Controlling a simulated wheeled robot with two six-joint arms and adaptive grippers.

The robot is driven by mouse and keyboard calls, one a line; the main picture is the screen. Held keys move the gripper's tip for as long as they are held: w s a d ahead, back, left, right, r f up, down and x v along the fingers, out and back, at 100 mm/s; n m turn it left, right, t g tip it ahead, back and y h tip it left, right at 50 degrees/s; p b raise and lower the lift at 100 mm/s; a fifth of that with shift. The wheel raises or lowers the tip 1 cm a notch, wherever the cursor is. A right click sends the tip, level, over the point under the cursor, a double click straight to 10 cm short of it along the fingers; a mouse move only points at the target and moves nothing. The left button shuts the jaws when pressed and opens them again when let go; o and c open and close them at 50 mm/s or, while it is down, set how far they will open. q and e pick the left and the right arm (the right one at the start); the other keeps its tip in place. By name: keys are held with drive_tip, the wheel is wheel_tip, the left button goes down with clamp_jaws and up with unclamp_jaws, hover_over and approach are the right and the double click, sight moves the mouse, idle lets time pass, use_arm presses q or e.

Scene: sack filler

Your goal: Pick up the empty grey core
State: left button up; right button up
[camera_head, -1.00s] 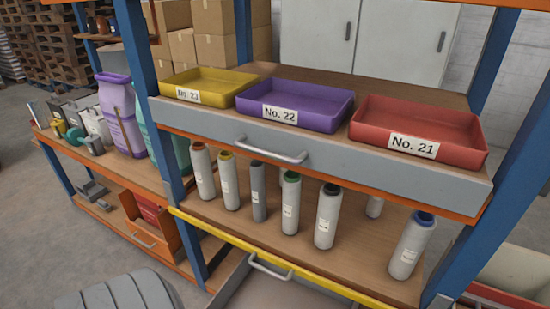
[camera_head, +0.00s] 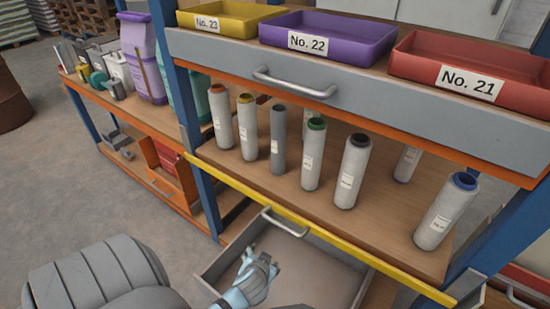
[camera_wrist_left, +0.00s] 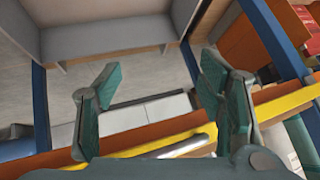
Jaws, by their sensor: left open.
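The grey core (camera_head: 278,140) is a slim, darker grey cylinder standing upright on the wooden shelf in the head view. It stands between a whitish roll with a yellow end (camera_head: 247,128) and one with a green end (camera_head: 314,155). My left gripper (camera_head: 262,262) is at the bottom of the head view, in front of and below the shelf, over the open drawer. It is apart from the core. In the left wrist view its two green fingers (camera_wrist_left: 158,80) are spread with nothing between them. The core does not show clearly there. My right gripper is not in view.
Other whitish rolls stand on the same shelf, including a black-ended one (camera_head: 352,172) and a leaning blue-ended one (camera_head: 447,212). A yellow strip (camera_head: 290,215) edges the shelf. The grey upper drawer front (camera_head: 350,98) with its handle overhangs the rolls. A blue post (camera_head: 196,120) stands left.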

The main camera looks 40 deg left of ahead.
use_arm(q)
drive_tip(key=w+a+r+n+t+y+b, duration=0.2)
drive_tip(key=w+a+r+n+y, duration=0.1)
drive_tip(key=r, duration=0.8)
drive_tip(key=n+t+y, duration=0.3)
drive_tip(key=t+y, duration=0.1)
drive_tip(key=t, duration=0.1)
approach(278, 147)
drive_tip(key=b+x, duration=0.2)
drive_tip(key=x, duration=1)
drive_tip(key=shift+w+a+f, duration=0.1)
drive_tip(key=shift+w+a, duration=0.05)
drive_tip(key=shift+w, duration=0.1)
drive_tip(key=shift+s, duration=0.1)
drive_tip(key=c, duration=1.2)
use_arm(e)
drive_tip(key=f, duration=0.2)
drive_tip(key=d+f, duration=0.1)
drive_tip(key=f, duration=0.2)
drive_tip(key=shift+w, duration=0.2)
